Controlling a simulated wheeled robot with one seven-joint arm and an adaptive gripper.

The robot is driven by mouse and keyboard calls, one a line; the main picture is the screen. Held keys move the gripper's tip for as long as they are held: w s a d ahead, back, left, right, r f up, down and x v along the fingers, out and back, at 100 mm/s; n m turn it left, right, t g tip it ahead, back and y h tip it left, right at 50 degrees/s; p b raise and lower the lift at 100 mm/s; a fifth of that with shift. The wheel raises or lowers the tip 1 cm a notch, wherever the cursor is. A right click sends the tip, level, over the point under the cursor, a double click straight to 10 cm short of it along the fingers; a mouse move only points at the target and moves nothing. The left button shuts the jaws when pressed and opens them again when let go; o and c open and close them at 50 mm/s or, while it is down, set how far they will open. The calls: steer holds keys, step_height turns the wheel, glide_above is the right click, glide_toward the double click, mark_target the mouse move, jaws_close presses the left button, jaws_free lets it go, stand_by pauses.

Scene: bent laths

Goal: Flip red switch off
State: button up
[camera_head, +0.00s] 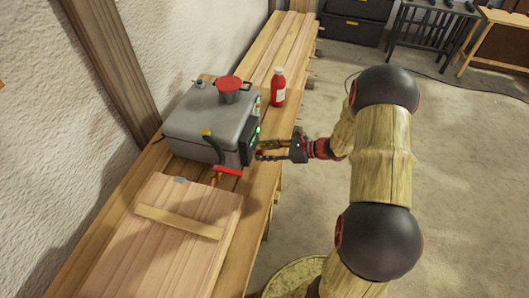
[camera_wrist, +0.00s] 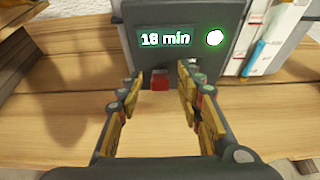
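A grey box-shaped machine (camera_head: 205,120) stands on the wooden bench. Its dark front panel (camera_wrist: 185,15) shows a lit "18 min" display (camera_wrist: 165,39) and a bright round green-white light (camera_wrist: 214,38). The small red switch (camera_wrist: 159,80) is low on the panel, straight ahead in the wrist view. My gripper (camera_wrist: 160,84) is open, its two fingers on either side of the switch in that view. I cannot tell whether the fingertips touch the panel. In the head view, my gripper (camera_head: 268,149) reaches the machine's right side, and the switch is not clearly seen.
A red-handled tool (camera_head: 228,171) and a wooden board with a crosspiece (camera_head: 179,221) are nearer. Open floor (camera_head: 465,190) lies to the right.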

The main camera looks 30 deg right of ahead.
steer(key=shift+c, duration=1.4)
jaws_close()
